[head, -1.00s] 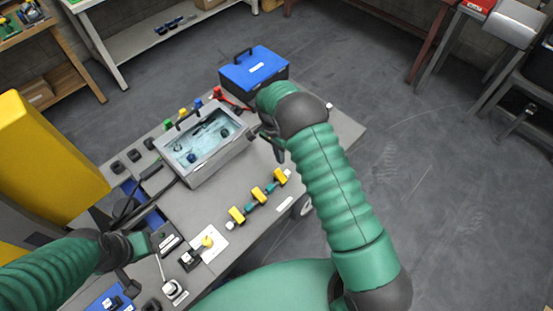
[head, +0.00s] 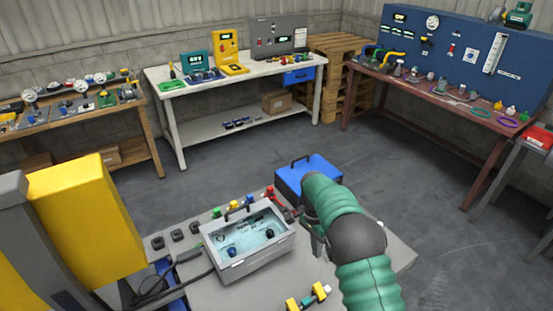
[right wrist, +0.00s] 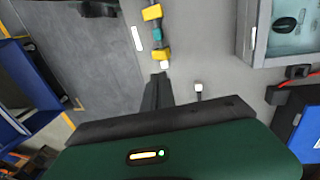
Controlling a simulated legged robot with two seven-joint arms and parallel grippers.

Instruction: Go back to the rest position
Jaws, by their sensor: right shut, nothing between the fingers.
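My right gripper (head: 317,242) hangs over the grey bench (head: 212,292), just right of the grey case (head: 249,265) with the clear teal window. In the right wrist view its fingers (right wrist: 157,88) are together with nothing between them. They point toward a row of yellow and teal pieces (right wrist: 153,13) on the bench. In the head view this row (head: 307,297) is partly cut off at the bottom edge. My left gripper is out of view.
A blue toolbox (head: 308,178) stands just behind my right arm. A tall yellow block (head: 85,222) stands at the left. A white table (head: 205,122), a wooden bench (head: 150,135) and a red-brown bench (head: 430,92) stand farther back. Grey floor between is clear.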

